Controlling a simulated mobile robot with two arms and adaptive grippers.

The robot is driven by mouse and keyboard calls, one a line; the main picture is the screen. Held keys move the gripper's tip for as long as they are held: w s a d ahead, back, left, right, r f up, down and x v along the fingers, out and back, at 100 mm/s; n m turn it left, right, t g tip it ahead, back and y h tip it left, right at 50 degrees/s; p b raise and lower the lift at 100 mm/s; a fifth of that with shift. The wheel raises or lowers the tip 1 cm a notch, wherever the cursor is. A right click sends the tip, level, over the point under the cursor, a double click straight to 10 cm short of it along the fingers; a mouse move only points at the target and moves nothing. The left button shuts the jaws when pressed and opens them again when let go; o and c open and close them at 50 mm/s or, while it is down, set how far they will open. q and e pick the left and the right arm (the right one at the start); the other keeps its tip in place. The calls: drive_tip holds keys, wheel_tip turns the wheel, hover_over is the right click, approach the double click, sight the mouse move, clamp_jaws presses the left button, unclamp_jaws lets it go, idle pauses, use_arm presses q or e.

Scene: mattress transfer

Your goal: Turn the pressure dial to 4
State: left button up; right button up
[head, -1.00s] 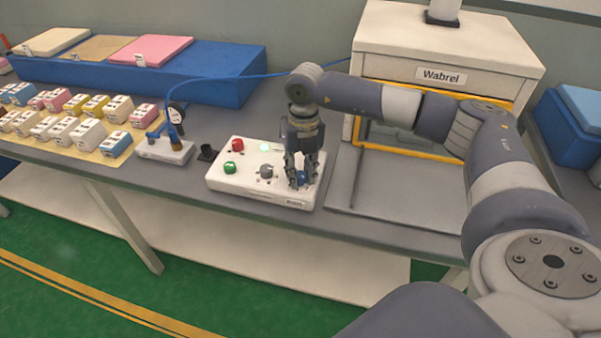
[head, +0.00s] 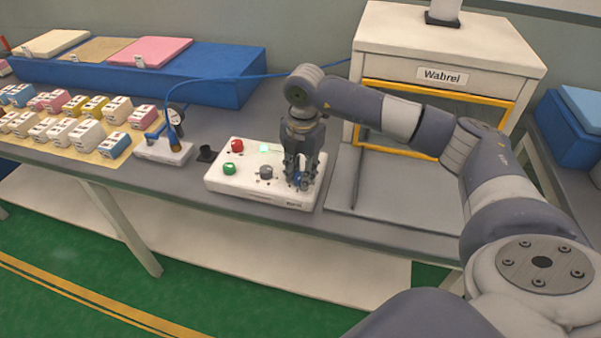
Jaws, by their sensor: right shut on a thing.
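A white control box (head: 245,190) sits on the grey table in the middle of the head view. My left gripper is not in view.
A white Wabrel machine (head: 440,48) with a yellow-framed opening stands behind my right arm. A gauge unit (head: 165,150) with a blue hose is left of the box. Several small coloured blocks (head: 88,134) and a blue stand (head: 215,75) are further left.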

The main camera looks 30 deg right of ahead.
sight(300, 177)
drive_tip(key=m, duration=0.5)
drive_tip(key=shift+w+r+m, duration=0.1)
drive_tip(key=shift+m, duration=0.2)
drive_tip(key=shift+m+p, duration=0.3)
drive_tip(key=shift+m, duration=1.9)
drive_tip(key=o, duration=1.1)
drive_tip(key=r, duration=1.2)
drive_tip(key=shift+s+a, duration=0.1)
drive_tip(key=shift+s, duration=0.2)
